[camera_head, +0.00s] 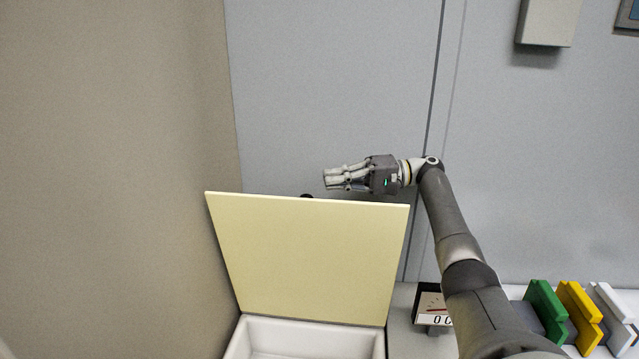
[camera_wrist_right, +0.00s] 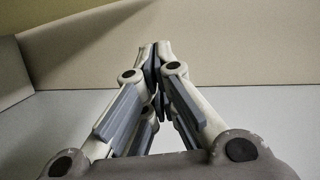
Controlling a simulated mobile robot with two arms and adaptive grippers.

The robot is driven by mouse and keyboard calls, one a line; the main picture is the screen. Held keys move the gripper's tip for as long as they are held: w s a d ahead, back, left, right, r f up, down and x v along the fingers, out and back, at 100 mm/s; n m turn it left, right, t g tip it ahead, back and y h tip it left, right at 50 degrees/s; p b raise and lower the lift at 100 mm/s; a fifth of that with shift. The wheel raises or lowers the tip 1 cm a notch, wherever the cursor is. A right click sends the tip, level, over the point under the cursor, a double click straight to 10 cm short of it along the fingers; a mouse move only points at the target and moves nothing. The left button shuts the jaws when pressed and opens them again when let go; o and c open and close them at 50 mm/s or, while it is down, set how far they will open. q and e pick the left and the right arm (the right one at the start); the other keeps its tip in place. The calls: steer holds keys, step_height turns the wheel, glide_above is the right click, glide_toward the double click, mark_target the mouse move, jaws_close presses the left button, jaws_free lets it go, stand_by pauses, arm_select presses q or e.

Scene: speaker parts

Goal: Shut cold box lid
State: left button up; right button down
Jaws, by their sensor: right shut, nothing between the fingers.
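The cold box (camera_head: 236,346) is a white open-topped box at the bottom of the head view. Its pale yellow lid (camera_head: 308,258) stands raised and nearly upright at the back of the box, so the box is open. My right gripper (camera_head: 326,179) is above the lid's top edge, pointing left, and looks apart from it in the picture. In the right wrist view the fingertips (camera_wrist_right: 157,48) meet with nothing between them. A small dark knob (camera_head: 307,196) shows at the lid's top edge, mostly hidden. My left gripper is not in view.
A small display with a needle dial (camera_head: 433,307) stands right of the box. Green (camera_head: 545,308), yellow (camera_head: 579,312) and white (camera_head: 612,312) holders stand at the right. A beige wall (camera_head: 110,150) is close on the left, with a grey wall (camera_head: 330,90) behind.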

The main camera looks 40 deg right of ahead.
arm_select(q)
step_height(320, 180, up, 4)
steer(key=p, duration=0.3)
arm_select(e)
steer(key=a, duration=0.5)
steer(key=shift+s+a+f, duration=0.2)
steer(key=shift+a+f, duration=0.05)
steer(key=shift+f, duration=0.15)
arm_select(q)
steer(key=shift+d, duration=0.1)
